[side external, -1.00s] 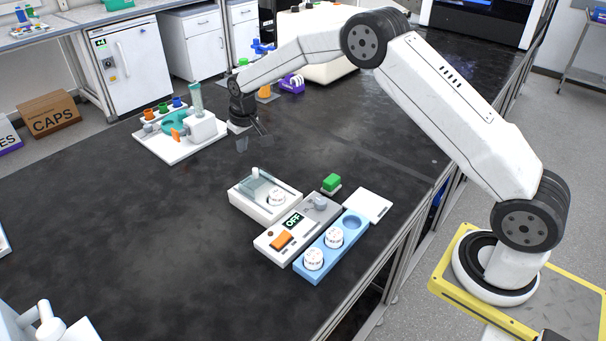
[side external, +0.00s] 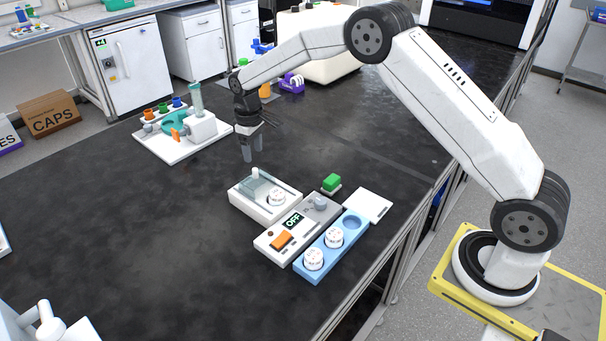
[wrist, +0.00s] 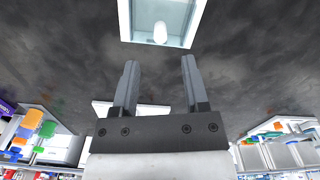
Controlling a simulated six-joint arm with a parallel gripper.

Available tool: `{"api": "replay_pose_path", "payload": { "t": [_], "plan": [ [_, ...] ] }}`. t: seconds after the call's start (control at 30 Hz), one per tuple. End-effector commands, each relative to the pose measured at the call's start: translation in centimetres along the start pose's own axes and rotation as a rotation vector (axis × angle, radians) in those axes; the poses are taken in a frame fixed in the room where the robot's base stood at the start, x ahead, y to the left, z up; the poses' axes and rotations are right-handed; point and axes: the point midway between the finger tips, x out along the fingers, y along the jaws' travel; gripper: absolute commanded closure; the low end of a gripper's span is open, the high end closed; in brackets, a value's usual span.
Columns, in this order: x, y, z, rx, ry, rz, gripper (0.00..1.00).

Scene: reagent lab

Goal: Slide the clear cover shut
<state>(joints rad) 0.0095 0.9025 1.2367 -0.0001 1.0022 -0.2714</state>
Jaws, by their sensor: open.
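The clear cover (side external: 258,186) lies over the left part of a white box (side external: 266,209) and has a small upright white knob (side external: 255,172). A round white labelled piece (side external: 277,197) sits uncovered in the right part of that box. In the wrist view the clear cover (wrist: 178,30) and its knob (wrist: 160,33) show at the top, ahead of my fingertips. My gripper (side external: 249,158) points down, open and empty, above the table just behind the box. It also shows in the wrist view (wrist: 160,72), its two fingers apart with nothing between them.
A grey-white switch unit (side external: 297,228) reading OFF and a blue tray (side external: 330,246) with two white round pieces stand in front of the box. A white station (side external: 182,136) stands back left.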

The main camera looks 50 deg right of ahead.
Motion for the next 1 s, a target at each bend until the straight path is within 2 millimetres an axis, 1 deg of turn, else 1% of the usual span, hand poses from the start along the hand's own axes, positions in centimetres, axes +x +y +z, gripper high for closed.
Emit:
{"api": "replay_pose_path", "payload": {
  "t": [0.3, 0.5, 0.7, 0.93, 0.97, 1.0],
  "plan": [
    [3.9, 0.0, 0.1, 0.001, -0.002, -0.001, 0.42],
    [5.8, 0.0, 0.1, 0.001, -0.001, 0.000, 0.42],
    [6.5, 0.0, 0.1, 0.001, 0.000, 0.000, 0.42],
    [6.6, 0.0, 0.1, 0.001, 0.000, 0.000, 0.42],
    [6.6, 0.0, 0.1, 0.001, 0.000, 0.000, 0.48],
    [6.6, 0.0, 0.1, 0.001, 0.000, 0.000, 0.61]
  ]
}}
